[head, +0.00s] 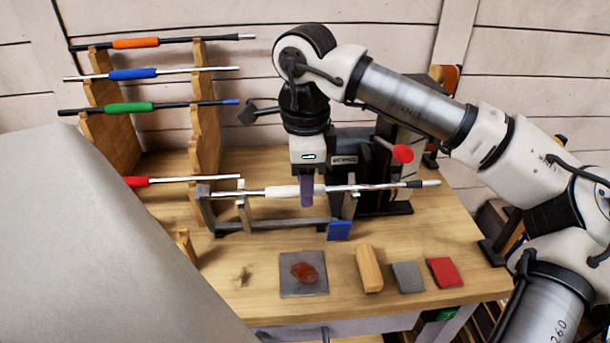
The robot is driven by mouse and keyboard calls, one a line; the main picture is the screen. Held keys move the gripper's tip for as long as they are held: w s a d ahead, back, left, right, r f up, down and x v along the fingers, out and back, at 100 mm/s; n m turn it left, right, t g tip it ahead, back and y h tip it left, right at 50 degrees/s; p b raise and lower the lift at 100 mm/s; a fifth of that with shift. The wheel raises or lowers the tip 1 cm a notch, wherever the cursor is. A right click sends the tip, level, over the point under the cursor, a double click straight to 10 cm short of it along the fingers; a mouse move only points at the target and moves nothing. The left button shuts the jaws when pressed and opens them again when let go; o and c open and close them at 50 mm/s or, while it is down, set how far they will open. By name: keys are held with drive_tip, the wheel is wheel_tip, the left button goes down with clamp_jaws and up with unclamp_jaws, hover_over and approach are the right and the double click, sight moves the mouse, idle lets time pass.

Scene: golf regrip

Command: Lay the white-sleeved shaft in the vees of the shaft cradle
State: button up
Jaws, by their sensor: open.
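The white-sleeved shaft (282,191) runs nearly level from left to right, with a dark tip at its right end. It crosses the tops of the uprights of the grey shaft cradle (275,226) and appears to lie in them, though the vee contact is too small to confirm. My gripper (307,192) points straight down over the shaft, just right of the white sleeve. Its jaws are open, with a purple-grey finger in front of the shaft. The finger hides a short piece of the shaft, and the far finger is hidden.
A wooden rack at left holds shafts with orange (135,43), blue (132,74), green (128,108) and red (137,182) sleeves. A black machine with a red knob (402,154) stands behind the cradle. A stained grey plate (303,274), wooden block (369,268) and pads lie in front.

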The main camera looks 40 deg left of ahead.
wheel_tip(320, 180, up, 14)
drive_tip(key=shift+s+d+b, duration=0.15)
drive_tip(key=shift+b, duration=0.2)
drive_tip(key=shift+f, duration=0.1)
idle(0.7)
